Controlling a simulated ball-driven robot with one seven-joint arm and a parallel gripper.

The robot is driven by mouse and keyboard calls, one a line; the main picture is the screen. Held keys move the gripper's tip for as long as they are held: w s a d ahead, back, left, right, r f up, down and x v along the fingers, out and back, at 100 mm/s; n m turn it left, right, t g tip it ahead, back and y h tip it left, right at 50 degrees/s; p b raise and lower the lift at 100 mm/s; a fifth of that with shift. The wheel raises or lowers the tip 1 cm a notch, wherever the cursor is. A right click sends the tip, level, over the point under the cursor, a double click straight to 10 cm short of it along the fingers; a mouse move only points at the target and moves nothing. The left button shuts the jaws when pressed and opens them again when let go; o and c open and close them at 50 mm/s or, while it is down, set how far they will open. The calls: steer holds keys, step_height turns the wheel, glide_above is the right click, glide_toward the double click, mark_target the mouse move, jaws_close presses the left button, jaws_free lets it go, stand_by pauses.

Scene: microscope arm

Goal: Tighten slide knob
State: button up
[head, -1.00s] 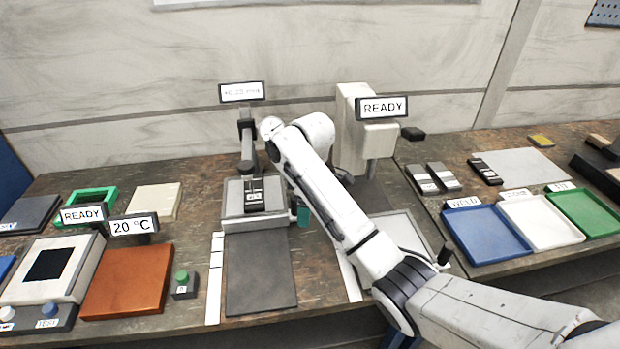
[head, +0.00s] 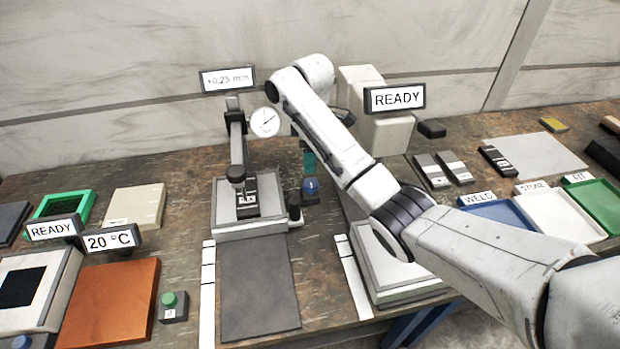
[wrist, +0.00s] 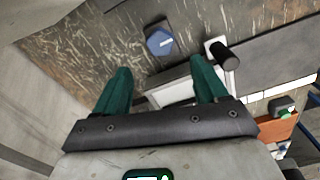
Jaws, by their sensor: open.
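A grey stage fixture (head: 223,212) stands left of my gripper and holds a dark block with a label (head: 246,196). A black knob (head: 294,206) sticks out from its right side; it also shows in the wrist view (wrist: 225,55). A blue knob with a white line (head: 311,187) stands just right of the fixture, and in the wrist view (wrist: 160,40) it lies beyond the fingertips. I cannot tell which is the slide knob. My gripper (wrist: 160,65) is open and empty, its green fingers apart. In the head view my arm partly hides it.
A post with a dial gauge (head: 265,122) rises behind the fixture, under a display reading about +0.25 mm (head: 228,79). A pale machine with a READY sign (head: 398,97) stands to the right. A dark mat (head: 258,285) lies in front, clear.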

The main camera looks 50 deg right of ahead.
mark_target(311, 182)
step_height(311, 182, down, 9)
steer(key=shift+f+p, duration=0.2)
steer(key=shift+p, duration=0.1)
steer(key=c, duration=1.1)
steer(key=shift+o, duration=0.2)
